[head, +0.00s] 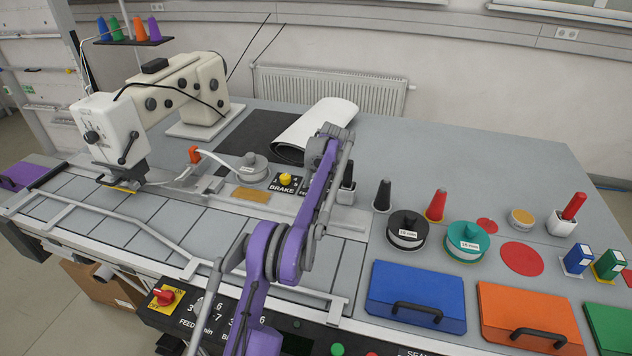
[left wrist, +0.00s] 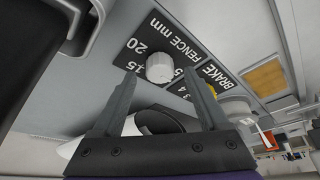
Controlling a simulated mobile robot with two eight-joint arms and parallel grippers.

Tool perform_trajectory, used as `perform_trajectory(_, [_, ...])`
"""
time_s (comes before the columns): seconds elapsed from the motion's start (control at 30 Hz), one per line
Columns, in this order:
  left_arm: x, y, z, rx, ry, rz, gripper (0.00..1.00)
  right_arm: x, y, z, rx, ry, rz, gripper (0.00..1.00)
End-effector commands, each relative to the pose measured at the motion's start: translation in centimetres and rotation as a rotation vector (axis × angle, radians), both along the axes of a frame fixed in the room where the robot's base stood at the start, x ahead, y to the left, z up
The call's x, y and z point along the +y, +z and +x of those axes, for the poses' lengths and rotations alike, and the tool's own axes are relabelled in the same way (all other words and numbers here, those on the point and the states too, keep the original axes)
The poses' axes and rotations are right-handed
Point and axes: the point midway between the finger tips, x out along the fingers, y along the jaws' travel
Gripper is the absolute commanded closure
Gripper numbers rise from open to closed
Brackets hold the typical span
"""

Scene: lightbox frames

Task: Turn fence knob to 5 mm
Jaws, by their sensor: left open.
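The white round fence knob (left wrist: 160,67) sits on a black plate marked "FENCE mm" (left wrist: 138,50), with 20 and 15 legible on its scale. I cannot read where the knob points. My left gripper (left wrist: 162,78) is open, one finger on each side of the knob in the left wrist view. I cannot tell whether the fingertips touch it. In the head view my purple left arm reaches over the fence plate (head: 305,189) and hides the knob; the gripper (head: 346,184) is mostly hidden there too. My right gripper is not in view.
The "BRAKE" plate (head: 282,188) with a yellow knob (head: 286,178) is close to the left. A grey round tin (head: 252,168) and the sewing machine (head: 175,95) stand further left. Dark and red cones (head: 382,195) and spools (head: 407,232) stand to the right.

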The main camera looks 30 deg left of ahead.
Motion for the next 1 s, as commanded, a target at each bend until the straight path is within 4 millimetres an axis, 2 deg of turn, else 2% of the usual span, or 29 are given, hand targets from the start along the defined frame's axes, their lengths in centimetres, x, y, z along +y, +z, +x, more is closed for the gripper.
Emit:
perform_trajectory(0.2, [-1.6, 4.3, -0.9, 0.001, -0.002, 0.000, 0.23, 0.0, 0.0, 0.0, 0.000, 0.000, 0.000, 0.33])
perform_trajectory(0.4, [-2.6, 7.2, -1.5, 0.000, 0.000, 0.000, 0.23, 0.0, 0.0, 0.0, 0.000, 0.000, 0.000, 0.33])
perform_trajectory(0.6, [-2.9, 8.2, -1.7, 0.000, 0.000, 0.000, 0.23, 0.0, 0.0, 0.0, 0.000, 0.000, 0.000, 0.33])
perform_trajectory(1.0, [-3.0, 8.2, -1.7, 0.000, 0.000, 0.000, 0.23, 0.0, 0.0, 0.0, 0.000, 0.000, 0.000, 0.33])
